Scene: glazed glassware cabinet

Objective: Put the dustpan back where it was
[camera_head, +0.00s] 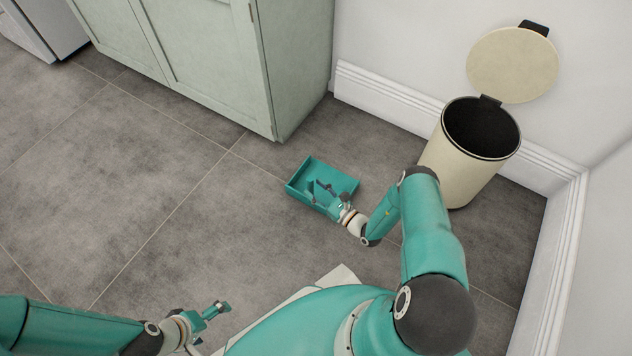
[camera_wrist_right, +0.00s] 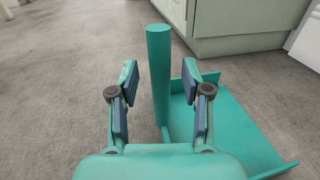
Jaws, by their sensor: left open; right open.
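The teal dustpan (camera_head: 337,176) lies on the grey tiled floor, between the green cabinet and the bin. Its tray (camera_wrist_right: 234,121) and upright cylindrical handle (camera_wrist_right: 159,75) show in the right wrist view. My right gripper (camera_head: 323,188) is at the dustpan in the head view. In the right wrist view my right gripper (camera_wrist_right: 160,95) is open, with one finger on each side of the handle and visible gaps to it. My left gripper (camera_head: 222,309) is open and empty over the floor at the lower left, away from the dustpan.
A cream bin (camera_head: 461,161) with its lid (camera_head: 512,65) raised stands by the wall at the right. A pale green cabinet (camera_head: 222,62) stands behind the dustpan to the left. White skirting (camera_head: 390,91) runs along the wall. The floor (camera_head: 130,190) at left is clear.

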